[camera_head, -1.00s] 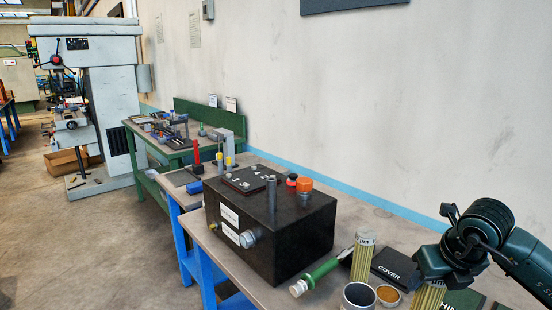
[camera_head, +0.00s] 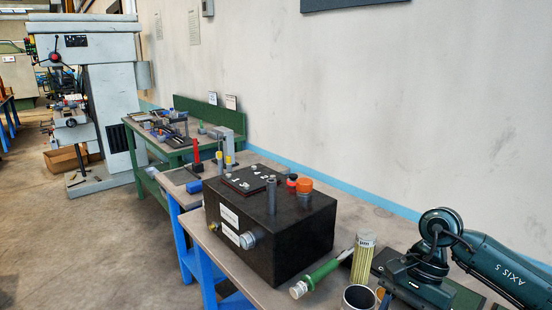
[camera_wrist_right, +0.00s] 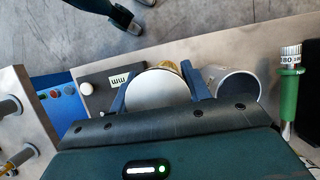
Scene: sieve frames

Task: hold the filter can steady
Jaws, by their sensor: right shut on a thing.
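An open grey metal can (camera_head: 358,298) stands near the bottom edge of the head view. It also shows in the right wrist view (camera_wrist_right: 237,82), apart from the right fingers, to their right. My right gripper (camera_head: 400,285) is low over the bench, to the right of the can. In the wrist view its fingers (camera_wrist_right: 157,92) are shut on a round part with a pale flat end (camera_wrist_right: 157,89), seemingly a pleated filter; its body is mostly hidden. A second yellow pleated filter (camera_head: 362,262) stands upright behind the can. My left gripper is not in view.
A green-handled tool (camera_head: 322,272) lies between tank and filter. The bench's front edge is close.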

